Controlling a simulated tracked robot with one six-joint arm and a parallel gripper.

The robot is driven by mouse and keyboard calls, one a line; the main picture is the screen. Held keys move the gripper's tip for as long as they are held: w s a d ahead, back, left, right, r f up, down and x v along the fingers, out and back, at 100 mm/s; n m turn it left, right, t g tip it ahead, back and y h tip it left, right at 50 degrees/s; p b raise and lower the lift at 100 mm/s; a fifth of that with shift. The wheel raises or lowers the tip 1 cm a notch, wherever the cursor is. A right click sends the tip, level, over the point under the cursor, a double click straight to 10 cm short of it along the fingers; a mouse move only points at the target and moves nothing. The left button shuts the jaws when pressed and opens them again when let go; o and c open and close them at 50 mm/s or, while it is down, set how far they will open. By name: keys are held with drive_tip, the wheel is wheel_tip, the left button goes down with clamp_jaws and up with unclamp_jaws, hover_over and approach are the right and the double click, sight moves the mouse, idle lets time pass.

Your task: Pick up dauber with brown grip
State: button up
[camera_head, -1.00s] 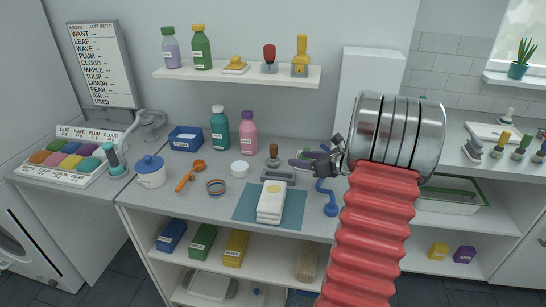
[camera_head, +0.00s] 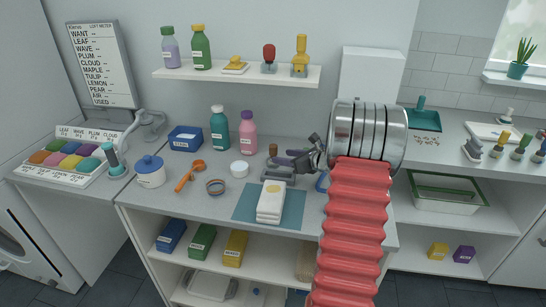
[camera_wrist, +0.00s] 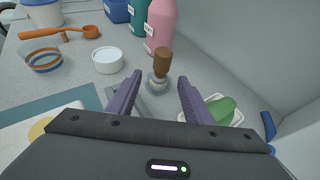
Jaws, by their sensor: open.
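The dauber with a brown grip (camera_wrist: 161,62) stands upright on the counter, its grey-white base (camera_wrist: 157,82) below the grip. In the wrist view it is ahead of my open gripper (camera_wrist: 152,88), in line with the gap between the purple fingers and beyond their tips. In the head view the brown grip (camera_head: 273,150) shows just left of my gripper (camera_head: 277,166), and its lower part is partly hidden by the fingers. Nothing is between the fingers.
A pink bottle (camera_wrist: 160,28) stands close behind the dauber. A white cup (camera_wrist: 107,60) is to its left, and a tray with a green item (camera_wrist: 219,108) is to the right.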

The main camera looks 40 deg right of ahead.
sight(276, 155)
drive_tip(key=shift+w, duration=0.1)
drive_tip(key=shift+x, duration=2.6)
drive_tip(key=shift+a+f, duration=0.1)
drive_tip(key=c, duration=0.9)
wheel_tip(276, 155, up, 10)
